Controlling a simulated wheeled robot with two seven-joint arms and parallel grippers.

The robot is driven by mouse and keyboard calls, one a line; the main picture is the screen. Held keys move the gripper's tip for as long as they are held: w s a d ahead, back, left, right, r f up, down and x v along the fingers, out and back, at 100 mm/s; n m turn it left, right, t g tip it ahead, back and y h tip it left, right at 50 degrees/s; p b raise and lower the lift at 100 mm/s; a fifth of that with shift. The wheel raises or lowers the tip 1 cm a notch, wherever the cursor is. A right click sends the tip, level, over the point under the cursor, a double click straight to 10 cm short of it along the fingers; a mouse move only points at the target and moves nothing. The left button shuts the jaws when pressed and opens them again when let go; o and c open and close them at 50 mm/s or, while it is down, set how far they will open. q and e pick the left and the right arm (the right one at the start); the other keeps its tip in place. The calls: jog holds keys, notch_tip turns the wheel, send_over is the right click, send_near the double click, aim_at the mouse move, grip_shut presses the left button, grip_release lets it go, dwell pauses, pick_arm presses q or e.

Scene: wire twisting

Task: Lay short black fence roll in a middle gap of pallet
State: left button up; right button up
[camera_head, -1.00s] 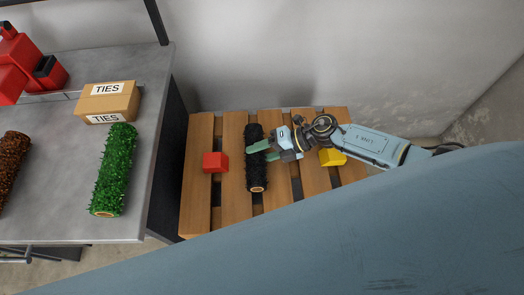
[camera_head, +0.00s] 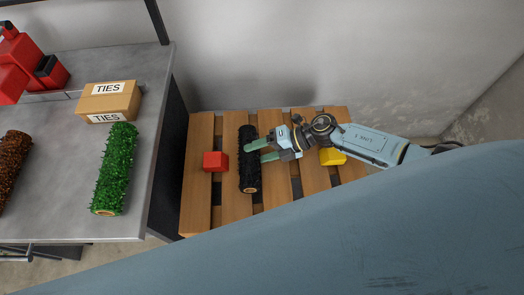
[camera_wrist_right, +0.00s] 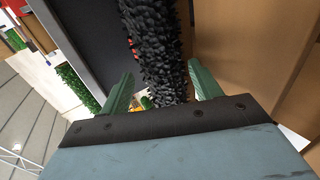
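A short black bristly fence roll (camera_head: 249,172) lies lengthwise on the wooden pallet (camera_head: 201,135), along the line between its second and third slats from the left. How deep it sits in the gap cannot be told. My right gripper (camera_head: 256,151) is at the roll's right side, its green fingertips close to the bristles. In the right wrist view the black roll (camera_wrist_right: 158,50) runs between the fingers, with space showing on both sides, so the gripper looks open. My left gripper is out of view.
A red block (camera_head: 215,161) and a yellow block (camera_head: 332,156) sit on the pallet either side. A grey table (camera_head: 60,190) at left holds a green roll (camera_head: 115,170), a brown roll (camera_head: 11,165), a TIES box (camera_head: 109,101) and a red object (camera_head: 25,65). A wall stands behind.

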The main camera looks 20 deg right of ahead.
jog(key=shift+o, duration=0.5)
jog(key=shift+s+d+f, duration=0.2)
jog(key=shift+f, duration=0.3)
jog(key=shift+s+d+r, duration=0.1)
jog(key=shift+d+r, duration=0.15)
jog(key=shift+d, duration=0.3)
jog(key=r+p+v, duration=0.1)
jog(key=p+v, duration=0.1)
jog(key=v, duration=1)
jog(key=shift+a, duration=0.2)
jog(key=shift+r, duration=0.15)
